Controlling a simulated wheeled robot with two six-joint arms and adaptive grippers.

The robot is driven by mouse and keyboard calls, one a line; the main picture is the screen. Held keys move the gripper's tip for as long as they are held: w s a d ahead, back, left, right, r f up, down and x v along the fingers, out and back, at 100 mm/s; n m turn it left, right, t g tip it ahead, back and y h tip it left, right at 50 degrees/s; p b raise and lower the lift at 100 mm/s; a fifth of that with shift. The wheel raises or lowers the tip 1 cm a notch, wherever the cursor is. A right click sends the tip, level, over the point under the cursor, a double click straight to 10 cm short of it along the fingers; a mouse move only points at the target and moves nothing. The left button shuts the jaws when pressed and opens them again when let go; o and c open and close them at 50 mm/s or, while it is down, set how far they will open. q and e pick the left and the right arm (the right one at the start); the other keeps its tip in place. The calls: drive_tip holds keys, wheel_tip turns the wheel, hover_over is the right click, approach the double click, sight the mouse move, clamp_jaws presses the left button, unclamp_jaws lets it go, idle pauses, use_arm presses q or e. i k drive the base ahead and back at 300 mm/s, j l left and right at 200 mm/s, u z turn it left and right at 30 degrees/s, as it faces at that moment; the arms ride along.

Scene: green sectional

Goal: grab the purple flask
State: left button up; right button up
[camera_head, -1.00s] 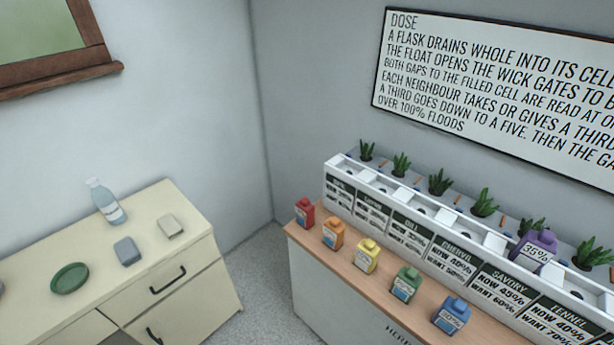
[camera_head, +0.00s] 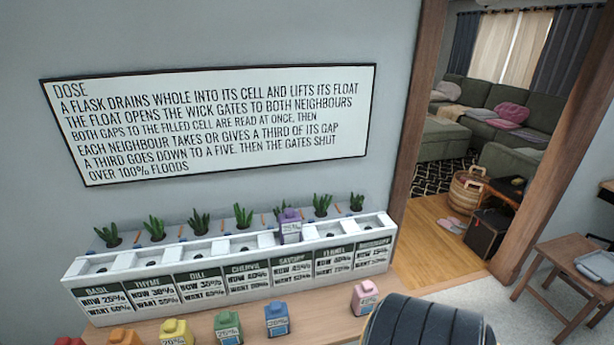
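The purple flask (camera_head: 290,226) stands upright in the long white planter (camera_head: 75,268), at the cell behind the SAVORY label, right of the planter's middle. It has a narrow neck and a white label, too small to read surely now; it showed 35% earlier. No gripper touches it. Neither of my grippers is in view. A dark rounded part at the lower right edge looks like a link of my own arm, with no fingers showing.
Several flasks, including a green one (camera_head: 228,328), a blue one (camera_head: 277,319) and a pink one (camera_head: 364,297), line the wooden ledge before the planter. Plants stand behind it. A white sign (camera_head: 215,120) hangs above. A doorway and a wooden stool (camera_head: 570,262) are at right.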

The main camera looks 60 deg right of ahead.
sight(290, 223)
drive_tip(key=z, duration=1.6)
